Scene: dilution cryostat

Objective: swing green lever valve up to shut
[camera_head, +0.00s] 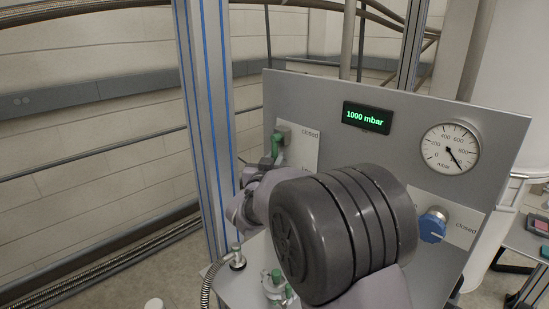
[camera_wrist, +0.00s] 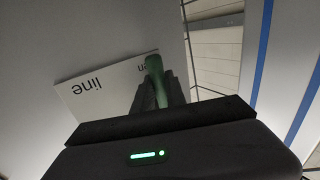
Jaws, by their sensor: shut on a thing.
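The green lever valve (camera_head: 277,145) is at the left of the grey panel, beside a white plate marked "closed" at its top. In the wrist view the green lever (camera_wrist: 154,72) stands between the dark fingers of my gripper (camera_wrist: 158,92), which is shut on it. The plate there (camera_wrist: 98,85) reads "line" upside down, with part of another word beside the lever. In the head view my gripper (camera_head: 265,164) is at the lever, largely hidden by my arm, which also covers the lower part of the plate.
The panel (camera_head: 330,90) carries a display (camera_head: 367,117) reading 1000 mbar and a round gauge (camera_head: 451,148). A blue knob (camera_head: 432,226) is at right, close to my arm. A silver post (camera_head: 207,120) stands left of the panel. Green-topped fittings (camera_head: 277,278) are below my arm.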

